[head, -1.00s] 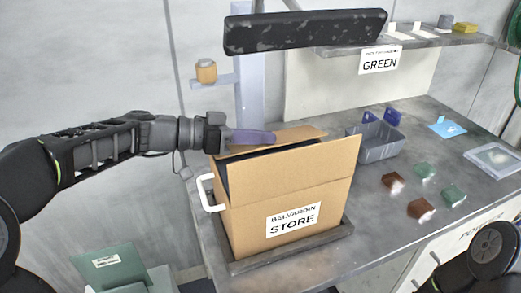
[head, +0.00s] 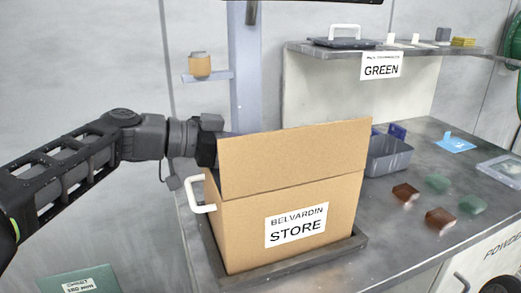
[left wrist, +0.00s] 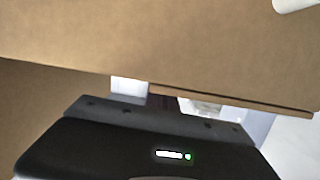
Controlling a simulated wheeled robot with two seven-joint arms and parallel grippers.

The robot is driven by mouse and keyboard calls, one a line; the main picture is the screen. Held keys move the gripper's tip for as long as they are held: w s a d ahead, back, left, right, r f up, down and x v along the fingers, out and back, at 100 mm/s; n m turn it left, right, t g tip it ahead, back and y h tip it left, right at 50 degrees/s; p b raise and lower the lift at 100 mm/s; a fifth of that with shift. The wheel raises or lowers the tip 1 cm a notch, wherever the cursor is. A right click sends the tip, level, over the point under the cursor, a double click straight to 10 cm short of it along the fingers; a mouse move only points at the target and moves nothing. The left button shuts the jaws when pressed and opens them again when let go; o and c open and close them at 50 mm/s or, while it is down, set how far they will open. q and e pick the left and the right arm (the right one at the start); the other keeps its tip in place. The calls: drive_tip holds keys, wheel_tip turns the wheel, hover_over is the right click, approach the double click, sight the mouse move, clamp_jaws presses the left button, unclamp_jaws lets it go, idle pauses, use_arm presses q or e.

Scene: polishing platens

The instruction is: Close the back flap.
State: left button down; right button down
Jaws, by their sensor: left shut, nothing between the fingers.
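The cardboard box (head: 240,235), labelled BELVARDIN STORE, stands on the bench with its front flap (head: 295,158) raised. That flap hides the box's opening and the back flap in the head view. My left gripper (head: 222,135) is at the box's back left; its fingers are mostly hidden behind the raised flap and it is shut and empty. In the left wrist view, a cardboard panel (left wrist: 150,40) fills the top, above the dark gripper housing; I cannot tell which panel it is or whether the fingers touch it. My right gripper is not in view.
The box sits in a dark tray (head: 300,258). A white handle (head: 198,197) sticks out at its left. A grey bin (head: 388,158), red and green blocks (head: 440,220) and a blue item (head: 452,144) lie to the right.

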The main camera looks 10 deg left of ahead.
use_arm(q)
drive_tip(key=shift+v, duration=3.95)
